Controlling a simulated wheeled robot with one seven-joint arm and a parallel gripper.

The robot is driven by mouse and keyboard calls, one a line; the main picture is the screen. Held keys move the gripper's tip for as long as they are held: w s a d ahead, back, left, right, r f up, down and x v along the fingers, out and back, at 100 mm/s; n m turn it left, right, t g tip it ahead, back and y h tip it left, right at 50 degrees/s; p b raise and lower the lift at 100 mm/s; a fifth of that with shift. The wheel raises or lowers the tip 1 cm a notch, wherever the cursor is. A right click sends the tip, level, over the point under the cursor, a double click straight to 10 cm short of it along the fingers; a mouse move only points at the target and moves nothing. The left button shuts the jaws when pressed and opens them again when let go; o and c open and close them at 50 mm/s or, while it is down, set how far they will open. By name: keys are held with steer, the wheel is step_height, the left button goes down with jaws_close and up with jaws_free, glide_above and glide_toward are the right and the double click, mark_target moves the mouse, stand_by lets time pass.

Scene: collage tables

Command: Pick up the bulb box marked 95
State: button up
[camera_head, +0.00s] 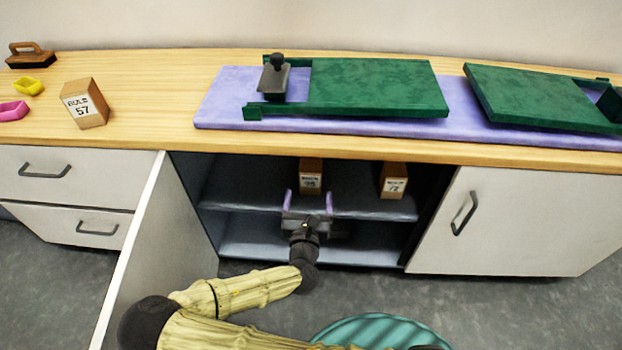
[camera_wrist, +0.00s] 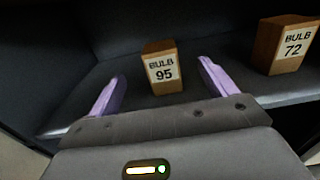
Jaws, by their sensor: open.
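The bulb box marked 95 (camera_wrist: 162,67) is a small brown box with a white label. It stands upright on the cabinet's upper shelf, and in the head view the box (camera_head: 311,173) shows just beyond my gripper (camera_head: 309,198). In the wrist view my gripper (camera_wrist: 161,88) is open, its two purple fingers spread apart with the box ahead of and between their tips. Nothing is held. Whether the fingers flank the box's sides is hard to tell; the box looks slightly beyond them.
A box marked 72 (camera_wrist: 286,46) stands to the right on the same shelf (camera_head: 375,207). The open cabinet door (camera_head: 135,262) is at the left. A box marked 57 (camera_head: 85,103) and green boards (camera_head: 375,85) are on the counter (camera_head: 150,75). The lower shelf looks empty.

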mark_target(311, 164)
steer(key=w+b, duration=0.1)
steer(key=w, duration=0.2)
steer(key=w+b, duration=0.1)
steer(key=w, duration=0.3)
steer(key=shift+d+f+b, duration=0.15)
steer(key=shift+b, duration=0.15)
steer(key=shift+w, duration=0.3)
steer(key=shift+w+b, duration=0.25)
steer(key=shift+b, duration=0.05)
steer(key=w+b, duration=0.3)
steer(key=w, duration=0.1)
steer(key=shift+w+f, duration=0.1)
steer(key=shift+f, duration=0.05)
steer(key=shift+w, duration=0.2)
steer(key=shift+r, duration=0.2)
